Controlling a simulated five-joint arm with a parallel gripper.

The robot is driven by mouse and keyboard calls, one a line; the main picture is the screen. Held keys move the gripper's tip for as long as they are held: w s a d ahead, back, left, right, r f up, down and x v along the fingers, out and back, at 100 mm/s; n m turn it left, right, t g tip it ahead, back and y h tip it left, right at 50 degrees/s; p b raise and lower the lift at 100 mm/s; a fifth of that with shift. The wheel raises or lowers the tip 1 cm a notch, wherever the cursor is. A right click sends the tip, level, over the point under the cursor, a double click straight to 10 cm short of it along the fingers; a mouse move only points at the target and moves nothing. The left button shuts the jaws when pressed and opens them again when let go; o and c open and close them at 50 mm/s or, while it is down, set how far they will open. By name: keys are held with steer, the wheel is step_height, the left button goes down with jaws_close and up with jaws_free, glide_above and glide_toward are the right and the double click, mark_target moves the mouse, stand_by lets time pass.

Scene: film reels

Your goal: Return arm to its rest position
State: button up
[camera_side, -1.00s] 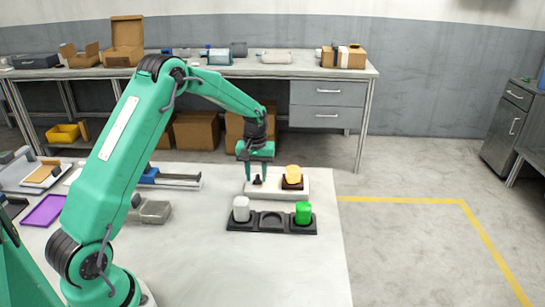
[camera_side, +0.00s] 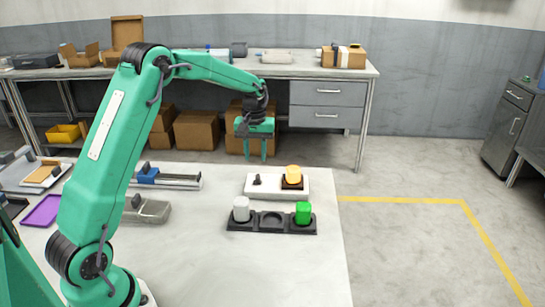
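My gripper (camera_side: 255,155) hangs fingers-down above the far edge of the white table. Its two fingers are apart with nothing between them. A white board (camera_side: 272,193) lies below it to the right, apart from it. On the board are a small dark knob (camera_side: 257,180) and a yellow piece (camera_side: 293,173) on a brown base. A dark holder (camera_side: 258,228) in front has a white canister (camera_side: 241,208) at its left, an empty round recess in the middle and a green canister (camera_side: 303,212) at its right.
A grey container (camera_side: 148,211), a blue-and-grey slide device (camera_side: 165,178) and a purple tray (camera_side: 44,211) lie on the table's left. A bench (camera_side: 300,70) with boxes stands behind. The front of the table is clear.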

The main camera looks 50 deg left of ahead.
steer(key=s+d+r+m+t, duration=0.3)
steer(key=s+d+r+m, duration=0.1)
steer(key=s+d+r, duration=0.75)
steer(key=s+d+m+t, duration=0.1)
steer(key=s+d+m, duration=0.1)
steer(key=s, duration=0.6)
steer(key=s+d+r+m+t, duration=0.1)
steer(key=s+d+m, duration=0.1)
steer(key=s, duration=0.7)
steer(key=shift+d+r+m+t, duration=0.3)
steer(key=shift+d+m, duration=0.1)
steer(key=shift+m, duration=0.1)
